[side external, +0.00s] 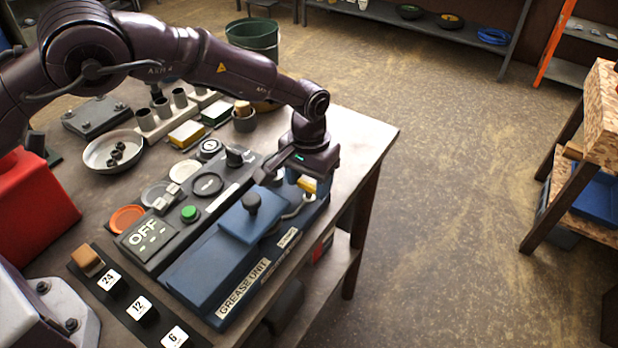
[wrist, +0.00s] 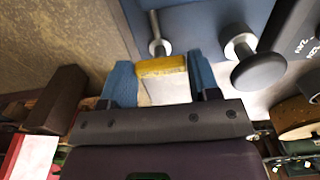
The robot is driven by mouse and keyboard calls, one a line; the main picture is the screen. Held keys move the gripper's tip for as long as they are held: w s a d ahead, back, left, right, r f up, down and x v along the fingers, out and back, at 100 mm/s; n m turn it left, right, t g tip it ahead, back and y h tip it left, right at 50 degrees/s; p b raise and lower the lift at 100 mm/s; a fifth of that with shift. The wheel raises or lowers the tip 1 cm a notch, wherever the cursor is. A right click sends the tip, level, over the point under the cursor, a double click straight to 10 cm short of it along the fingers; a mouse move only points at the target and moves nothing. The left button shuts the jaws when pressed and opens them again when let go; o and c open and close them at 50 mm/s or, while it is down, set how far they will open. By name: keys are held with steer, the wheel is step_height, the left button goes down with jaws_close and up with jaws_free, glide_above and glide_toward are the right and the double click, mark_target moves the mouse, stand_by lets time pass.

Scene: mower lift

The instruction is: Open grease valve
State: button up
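The blue grease unit (side external: 215,265), labelled GREASE UNIT, lies along the right edge of the workbench. A yellow handle (side external: 309,185), which looks like the grease valve's, sits at its far end. My gripper (side external: 302,182) is over that end, pointing down. In the wrist view my gripper's blue fingers (wrist: 162,82) stand on both sides of the yellow handle (wrist: 162,66) and appear to touch its ends. A metal stem (wrist: 155,32) runs from the handle to the blue body. The exact finger contact is partly hidden in the side view.
A dark knob (side external: 251,202) stands on the grease unit's lid, close to my gripper. A control panel (side external: 150,240) reading OFF, with a green button (side external: 189,213), lies to its left. A metal bowl (side external: 113,151) stands farther back. Open floor lies right of the bench.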

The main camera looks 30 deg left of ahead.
steer(key=c, duration=0.4)
steer(key=shift+n, duration=0.4)
steer(key=n, duration=0.3)
steer(key=shift+n, duration=0.3)
steer(key=n, duration=0.3)
steer(key=shift+n, duration=0.4)
steer(key=n, duration=0.5)
steer(key=shift+n, duration=2.4)
